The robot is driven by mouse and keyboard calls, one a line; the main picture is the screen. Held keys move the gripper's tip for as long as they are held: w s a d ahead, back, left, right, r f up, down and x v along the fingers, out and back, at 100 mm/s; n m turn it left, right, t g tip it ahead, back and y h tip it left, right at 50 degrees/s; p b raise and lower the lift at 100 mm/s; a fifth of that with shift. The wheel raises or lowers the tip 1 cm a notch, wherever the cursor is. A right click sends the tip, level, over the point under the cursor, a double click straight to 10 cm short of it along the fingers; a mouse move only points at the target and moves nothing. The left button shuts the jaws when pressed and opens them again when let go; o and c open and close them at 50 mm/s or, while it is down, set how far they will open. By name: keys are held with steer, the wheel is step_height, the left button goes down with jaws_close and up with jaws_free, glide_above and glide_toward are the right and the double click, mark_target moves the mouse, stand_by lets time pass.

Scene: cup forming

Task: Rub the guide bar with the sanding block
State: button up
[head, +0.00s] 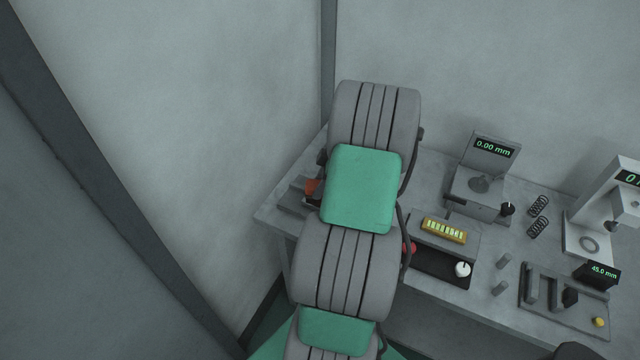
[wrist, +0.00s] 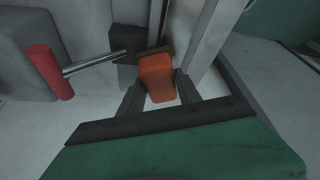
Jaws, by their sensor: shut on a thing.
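The orange sanding block (wrist: 157,76) is between the two fingers of my gripper (wrist: 160,92) in the wrist view, and the gripper is shut on it. A part of the orange block (head: 312,187) shows at the left edge of my arm in the head view. A long pale grey bar (wrist: 184,24), which looks like the guide bar, runs away just beyond the block in the wrist view. I cannot tell whether the block touches it. In the head view my arm hides the gripper and most of that spot.
A red handle (wrist: 49,71) on a metal rod lies left of the block, running to a dark piece. On the bench (head: 515,190) in the head view stand a gauge reading 0.00 mm (head: 482,180), a yellow rack (head: 444,230) and springs (head: 538,206). A wall closes the left side.

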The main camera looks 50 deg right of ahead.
steer(key=shift+f, duration=0.35)
